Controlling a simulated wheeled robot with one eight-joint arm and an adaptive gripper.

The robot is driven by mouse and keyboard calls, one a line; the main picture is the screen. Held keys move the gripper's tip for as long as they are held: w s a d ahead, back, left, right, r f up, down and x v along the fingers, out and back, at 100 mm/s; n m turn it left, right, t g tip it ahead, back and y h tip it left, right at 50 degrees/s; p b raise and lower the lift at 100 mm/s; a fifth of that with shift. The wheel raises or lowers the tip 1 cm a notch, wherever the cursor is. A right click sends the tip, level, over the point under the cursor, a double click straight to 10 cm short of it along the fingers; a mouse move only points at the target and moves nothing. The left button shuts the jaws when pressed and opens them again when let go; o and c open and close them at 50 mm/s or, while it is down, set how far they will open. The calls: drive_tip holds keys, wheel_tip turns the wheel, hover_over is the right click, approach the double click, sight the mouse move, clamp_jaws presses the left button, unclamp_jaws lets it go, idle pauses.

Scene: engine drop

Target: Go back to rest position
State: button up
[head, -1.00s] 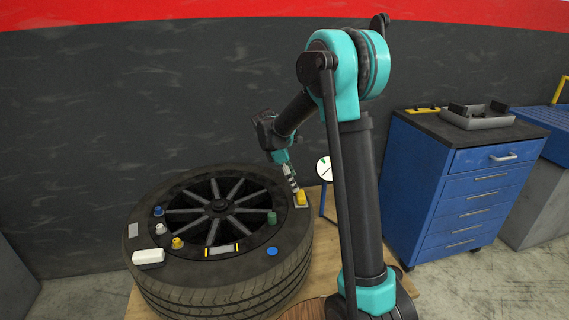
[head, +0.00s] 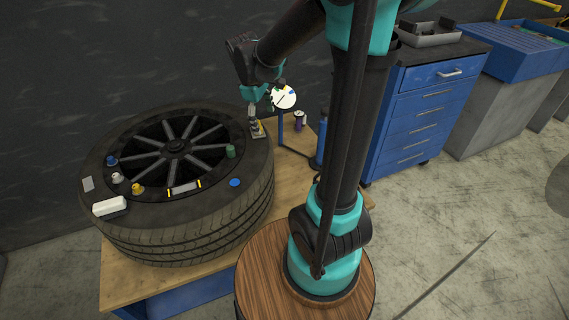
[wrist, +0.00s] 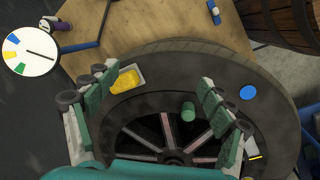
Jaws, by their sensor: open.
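My gripper (head: 254,122) hangs at the right rim of the big black tire (head: 200,225). In the wrist view my gripper (wrist: 158,85) has its two padded fingers wide apart with nothing held between them. A yellow piece (wrist: 126,81) lies in a small pale tray (wrist: 137,72) on the tire, beside the left finger. In the head view the gripper partly hides this piece.
The tire carries a green cylinder (head: 231,151), a blue disc (head: 235,182), a white box (head: 110,206) and several small knobs. A round dial (head: 284,97) stands behind. A wooden table (head: 122,270) supports the tire. A blue drawer cabinet (head: 415,110) stands right.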

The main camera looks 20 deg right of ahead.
drive_tip(key=s+d+f+m+t+y, duration=0.1)
drive_tip(key=s+f+m, duration=0.3)
drive_tip(key=s, duration=0.4)
drive_tip(key=s+d+f+m+t+y, duration=0.1)
drive_tip(key=s+d+f+m, duration=0.1)
drive_tip(key=s+f+m, duration=0.3)
drive_tip(key=s+m, duration=0.1)
drive_tip(key=s, duration=0.2)
drive_tip(key=shift+s+d+t, duration=0.2)
drive_tip(key=shift+s+t, duration=0.2)
